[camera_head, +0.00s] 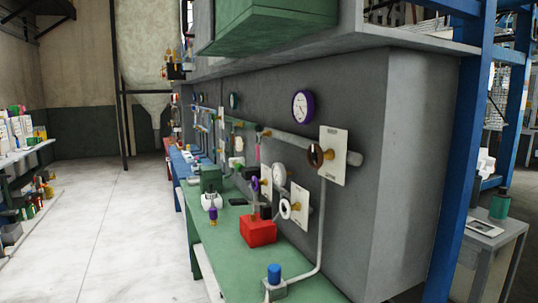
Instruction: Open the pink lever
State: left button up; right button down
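Neither of my grippers shows in the head view.
A green bench (230,251) runs along the grey wall. It bears a red box (258,231) and a blue knob (274,272). The floor (115,215) at left is clear.

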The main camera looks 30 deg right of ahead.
aim_at(258, 148)
jog(key=u, duration=0.05)
jog(key=i, duration=1)
jog(key=z, duration=0.05)
